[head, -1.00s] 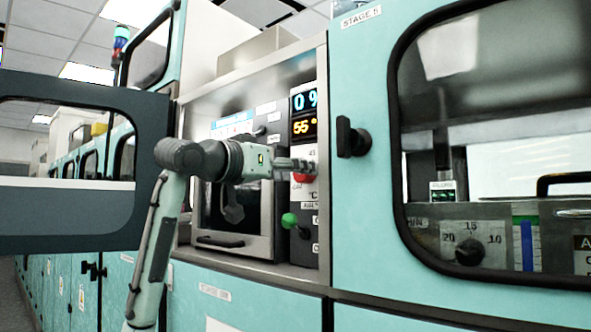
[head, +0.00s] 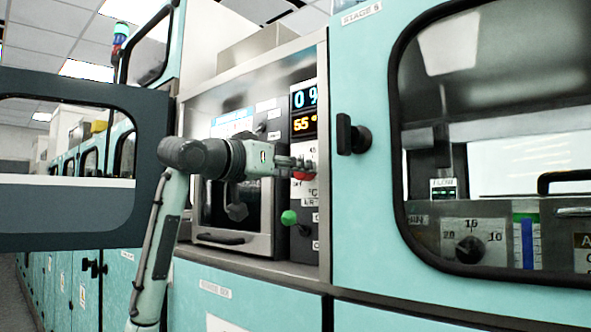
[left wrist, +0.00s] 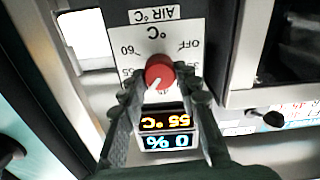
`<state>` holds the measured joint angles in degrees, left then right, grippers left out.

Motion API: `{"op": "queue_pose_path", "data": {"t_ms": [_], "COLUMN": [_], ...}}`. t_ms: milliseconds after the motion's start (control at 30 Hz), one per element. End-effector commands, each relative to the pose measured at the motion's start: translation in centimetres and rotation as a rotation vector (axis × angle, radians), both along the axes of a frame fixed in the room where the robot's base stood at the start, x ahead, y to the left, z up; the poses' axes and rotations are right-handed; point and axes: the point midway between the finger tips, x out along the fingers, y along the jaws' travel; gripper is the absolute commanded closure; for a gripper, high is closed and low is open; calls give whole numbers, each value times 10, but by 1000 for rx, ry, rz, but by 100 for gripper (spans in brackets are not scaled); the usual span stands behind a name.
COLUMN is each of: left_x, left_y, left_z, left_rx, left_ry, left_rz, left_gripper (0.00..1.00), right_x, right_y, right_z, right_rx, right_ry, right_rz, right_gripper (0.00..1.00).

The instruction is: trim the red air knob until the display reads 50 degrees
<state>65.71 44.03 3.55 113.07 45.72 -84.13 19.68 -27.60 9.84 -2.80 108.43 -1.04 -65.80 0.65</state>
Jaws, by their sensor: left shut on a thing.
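The red air knob (left wrist: 159,73) is on a white dial plate (left wrist: 148,36), seen upside down in the left wrist view. In the head view only part of the red knob (head: 303,175) shows beside my fingers. My left gripper (left wrist: 158,84) is shut on the knob, one finger on each side. The left gripper (head: 297,165) also shows in the head view, reaching in from the left. The display (left wrist: 166,124) reads 55 °C in orange and 0 % in blue. The display (head: 304,109) also shows 55 in the head view. My right gripper is not in view.
A green-tipped lever (head: 289,218) is below the knob. A black door handle (head: 352,136) sits to the right on the teal cabinet. An open dark door (head: 75,215) stands at the left. A metal-framed oven door (head: 230,240) is behind my arm.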

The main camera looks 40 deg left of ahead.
Motion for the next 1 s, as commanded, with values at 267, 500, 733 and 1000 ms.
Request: {"op": "queue_pose_path", "data": {"t_ms": [267,500,733,1000], "left_x": [0,0,0,0], "left_y": [0,0,1,2], "left_z": [1,1,1,0], "left_rx": [-157,-352,-513,-631], "left_ry": [13,27,40,49], "left_rz": [0,-1,-1,1], "left_gripper": [98,98,98,98], "right_x": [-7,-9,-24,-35], "right_y": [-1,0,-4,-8], "right_z": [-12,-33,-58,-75], "right_rx": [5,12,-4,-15], "right_ry": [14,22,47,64], "right_rz": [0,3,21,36], "right_gripper": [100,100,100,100]}}
